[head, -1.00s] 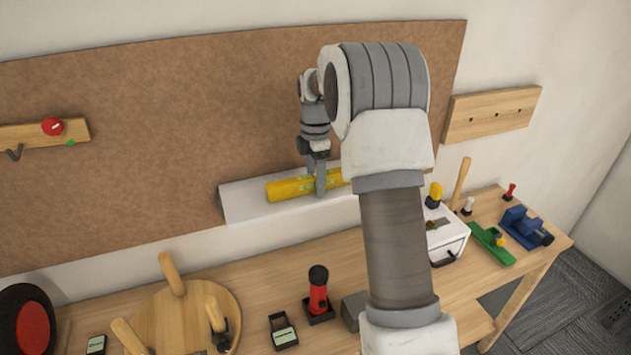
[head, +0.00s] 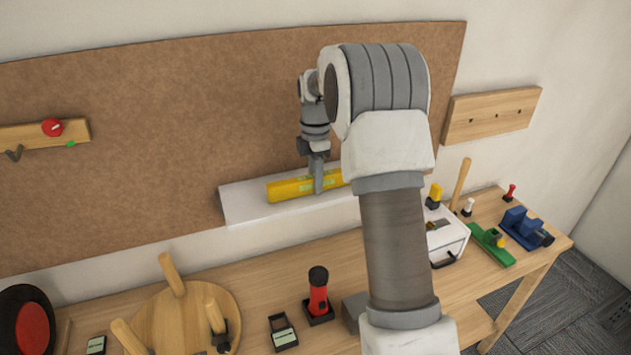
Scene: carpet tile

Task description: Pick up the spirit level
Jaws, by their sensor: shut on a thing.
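The yellow spirit level (head: 290,188) lies along the white shelf (head: 246,206) on the brown board. Its right end is hidden behind my arm. My gripper (head: 318,184) points down at the level and is shut on it, with one finger showing on its front face. The level appears to rest on the shelf still; I cannot see any gap under it.
Below is a wooden workbench (head: 263,262) with a red and black flashlight (head: 318,294), a round wooden board (head: 187,310) with handled tools, a white box (head: 448,238), a green tool (head: 490,245) and a blue vise (head: 524,226). A wooden rail (head: 490,112) is on the wall at right.

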